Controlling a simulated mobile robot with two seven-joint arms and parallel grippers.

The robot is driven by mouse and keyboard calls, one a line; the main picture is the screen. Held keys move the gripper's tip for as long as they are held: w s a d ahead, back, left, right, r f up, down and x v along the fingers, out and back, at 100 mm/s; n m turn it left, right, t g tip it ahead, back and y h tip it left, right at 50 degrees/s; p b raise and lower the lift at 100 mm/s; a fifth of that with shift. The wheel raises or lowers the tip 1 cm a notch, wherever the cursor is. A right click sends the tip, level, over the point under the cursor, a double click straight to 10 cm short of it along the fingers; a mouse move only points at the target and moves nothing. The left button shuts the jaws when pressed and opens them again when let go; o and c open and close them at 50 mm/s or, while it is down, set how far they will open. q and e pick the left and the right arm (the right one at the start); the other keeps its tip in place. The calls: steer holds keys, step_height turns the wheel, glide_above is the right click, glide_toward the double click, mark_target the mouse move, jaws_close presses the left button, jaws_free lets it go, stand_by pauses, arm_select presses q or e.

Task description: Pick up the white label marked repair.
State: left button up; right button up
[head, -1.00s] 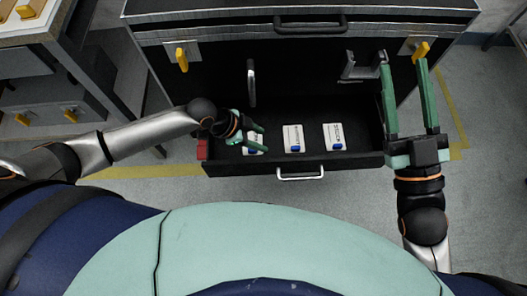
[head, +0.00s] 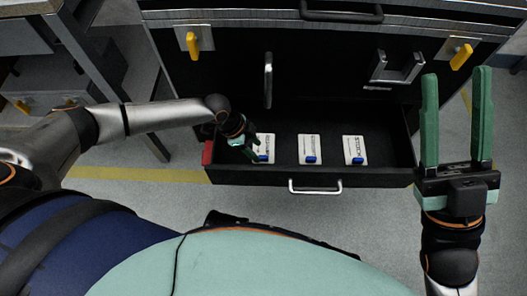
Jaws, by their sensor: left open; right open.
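Three white labels with blue clips lie in a row in an open black drawer (head: 375,177). The left label (head: 267,142) is partly hidden by my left gripper; the middle label (head: 309,144) and the right label (head: 353,145) are in plain view. The print is too small to tell surely which is marked repair; the right one seems to read "STOCK". My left gripper (head: 254,154) is open, pointing down at the left label's left side; I cannot tell if it touches. My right gripper (head: 456,120) is open and empty, right of the drawer.
The drawer has a silver front handle (head: 315,190). A red block (head: 208,152) sits at its left side. The black cabinet behind carries yellow levers (head: 193,43) and grey handles (head: 398,67). Another bench (head: 50,75) stands at the left. Grey floor is free in front of the drawer.

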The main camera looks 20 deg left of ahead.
mark_target(262, 157)
arm_select(q)
steer(key=b+x, duration=0.3)
steer(key=x, duration=0.2)
jaws_close()
stand_by(0.3)
